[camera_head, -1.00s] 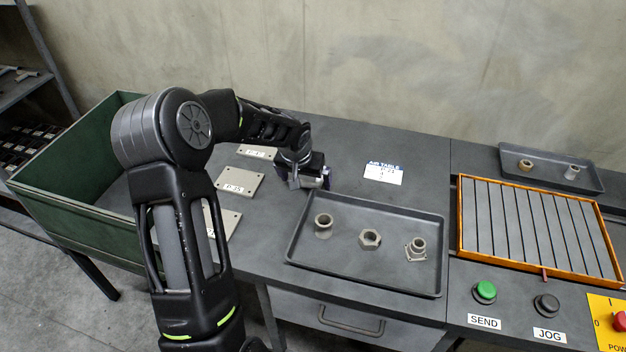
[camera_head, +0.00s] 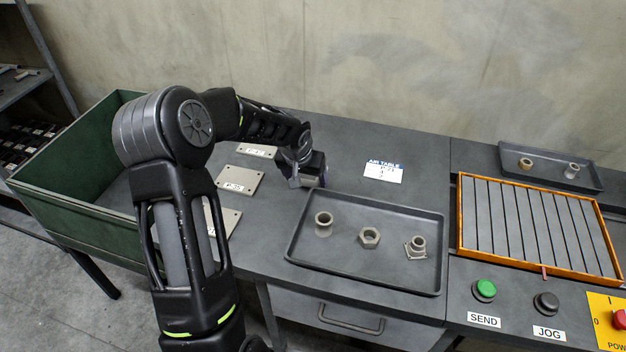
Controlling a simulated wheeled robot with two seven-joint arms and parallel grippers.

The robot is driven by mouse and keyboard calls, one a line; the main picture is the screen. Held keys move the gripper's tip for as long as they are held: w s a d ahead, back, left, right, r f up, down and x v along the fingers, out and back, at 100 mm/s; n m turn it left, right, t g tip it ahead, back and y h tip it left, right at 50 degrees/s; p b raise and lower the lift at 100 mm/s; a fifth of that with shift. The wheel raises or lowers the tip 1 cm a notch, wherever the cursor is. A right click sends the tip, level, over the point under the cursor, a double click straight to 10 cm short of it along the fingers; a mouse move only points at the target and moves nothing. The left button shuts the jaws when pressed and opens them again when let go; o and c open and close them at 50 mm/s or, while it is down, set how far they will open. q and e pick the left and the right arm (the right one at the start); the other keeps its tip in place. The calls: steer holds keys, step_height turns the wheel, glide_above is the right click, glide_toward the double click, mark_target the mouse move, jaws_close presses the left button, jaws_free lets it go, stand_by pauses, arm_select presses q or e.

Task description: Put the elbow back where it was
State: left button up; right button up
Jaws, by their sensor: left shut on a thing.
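My left gripper (camera_head: 309,178) is over the table behind the back left corner of the dark tray (camera_head: 340,274). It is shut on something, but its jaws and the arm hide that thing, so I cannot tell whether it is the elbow. In the tray stand a round-mouthed fitting (camera_head: 323,223) at the left, a hex piece (camera_head: 370,237) in the middle and a flanged fitting (camera_head: 416,246) at the right. I cannot tell whether the left one is an elbow. My right gripper is not in view.
Flat metal plates (camera_head: 240,180) with labels lie left of the gripper, beside a green bin (camera_head: 70,215). An orange-framed slatted deck (camera_head: 530,228) and a small back tray (camera_head: 550,176) with two fittings are at the right. The table around the AIR TABLE card (camera_head: 383,172) is clear.

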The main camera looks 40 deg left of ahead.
mark_target(306, 181)
arm_select(q)
steer(key=c, duration=0.9)
step_height(306, 181, up, 10)
steer(key=shift+r+b, duration=0.1)
steer(key=shift+b, duration=0.25)
